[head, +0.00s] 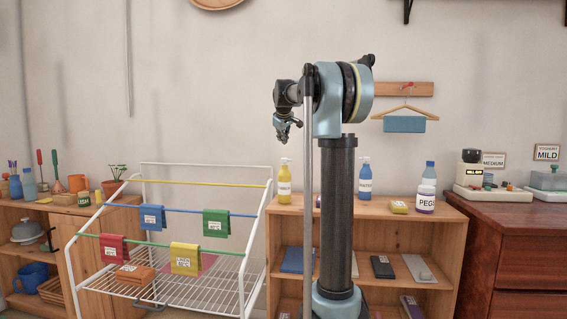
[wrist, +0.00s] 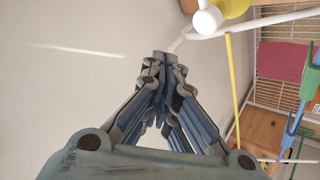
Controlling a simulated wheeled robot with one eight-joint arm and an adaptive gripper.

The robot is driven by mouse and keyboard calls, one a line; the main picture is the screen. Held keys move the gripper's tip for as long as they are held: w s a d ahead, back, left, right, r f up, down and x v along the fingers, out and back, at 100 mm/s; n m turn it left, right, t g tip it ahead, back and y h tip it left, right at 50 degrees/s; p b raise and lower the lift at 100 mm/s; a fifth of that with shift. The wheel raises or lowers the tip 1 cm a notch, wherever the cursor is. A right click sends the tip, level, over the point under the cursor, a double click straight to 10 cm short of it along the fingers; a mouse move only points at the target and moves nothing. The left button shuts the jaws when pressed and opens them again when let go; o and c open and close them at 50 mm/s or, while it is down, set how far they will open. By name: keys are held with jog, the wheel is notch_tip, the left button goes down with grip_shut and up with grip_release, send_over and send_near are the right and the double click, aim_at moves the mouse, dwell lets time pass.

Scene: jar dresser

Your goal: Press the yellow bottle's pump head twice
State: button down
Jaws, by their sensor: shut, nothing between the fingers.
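The yellow bottle (head: 284,187) with its white pump head (head: 285,161) stands upright at the left end of the wooden shelf's top. My gripper (head: 283,138) is shut and empty, pointing down, and appears above the pump head with a visible gap in the head view. In the wrist view, the closed fingertips of my gripper (wrist: 164,62) are at the centre. The white pump head (wrist: 207,20) and part of the yellow bottle (wrist: 235,7) show at the upper right edge there, apart from the fingertips. The rest of the bottle is cut off.
A blue pump bottle (head: 365,182) and a white bottle labelled PEG (head: 427,190) stand farther right on the shelf (head: 400,221). A white drying rack (head: 146,215) with coloured cloths stands to the left, its frame close to the yellow bottle. My arm column covers the shelf's middle.

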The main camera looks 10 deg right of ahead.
dwell(0.4)
jog(key=s+f+m+g, duration=0.2)
jog(key=s+f, duration=1.2)
jog(key=s, duration=0.4)
jog(key=s+f+m+g, duration=0.2)
jog(key=s+f+m, duration=0.1)
jog(key=s+f, duration=1.1)
jog(key=s+f+m+g+y, duration=0.1)
jog(key=s+f+m+g, duration=0.1)
jog(key=s+f, duration=1.2)
jog(key=s+g, duration=0.1)
jog(key=s, duration=0.9)
jog(key=shift+s+d+f+m, duration=0.25)
jog(key=shift+d+f+m, duration=0.05)
jog(key=shift+d+f, duration=0.1)
